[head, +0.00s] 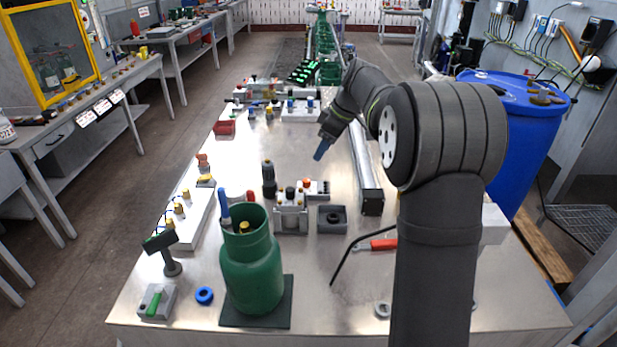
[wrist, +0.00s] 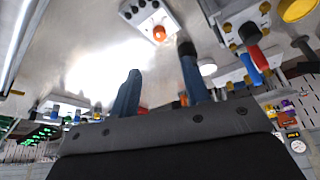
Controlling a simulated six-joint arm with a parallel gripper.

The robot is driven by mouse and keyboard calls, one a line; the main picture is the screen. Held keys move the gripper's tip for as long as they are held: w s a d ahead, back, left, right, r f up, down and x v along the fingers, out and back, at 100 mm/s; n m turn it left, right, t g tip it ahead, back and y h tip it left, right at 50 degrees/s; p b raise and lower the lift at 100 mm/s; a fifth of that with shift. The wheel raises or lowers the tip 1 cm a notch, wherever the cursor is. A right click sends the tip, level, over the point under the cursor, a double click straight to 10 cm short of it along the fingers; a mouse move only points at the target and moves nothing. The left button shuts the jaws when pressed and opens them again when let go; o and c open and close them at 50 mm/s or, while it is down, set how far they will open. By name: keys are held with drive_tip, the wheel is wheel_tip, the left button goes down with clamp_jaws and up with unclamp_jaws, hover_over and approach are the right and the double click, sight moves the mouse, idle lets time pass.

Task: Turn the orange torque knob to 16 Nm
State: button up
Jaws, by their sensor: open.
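An orange knob (head: 306,183) sits on a small white box (head: 320,187) near the middle of the bench in the head view. What looks like the same orange knob (wrist: 159,33) shows at the top of the wrist view, on a white box with small dark parts. Any scale or torque reading is too small to make out. My gripper (head: 320,152), with blue fingers, hangs above the bench, farther back than the knob and apart from it. In the wrist view my gripper (wrist: 161,60) is open, with nothing between its fingers.
A green gas cylinder (head: 252,275) stands on a dark mat at the front left. A grey fixture (head: 290,215) and a dark square block (head: 332,219) stand near the knob box. A long metal rail (head: 367,170) lies to its right. Bare bench lies behind the box.

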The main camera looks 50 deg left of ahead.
sight(307, 180)
drive_tip(key=x, duration=1.2)
drive_tip(key=shift+c, duration=0.2)
clamp_jaws()
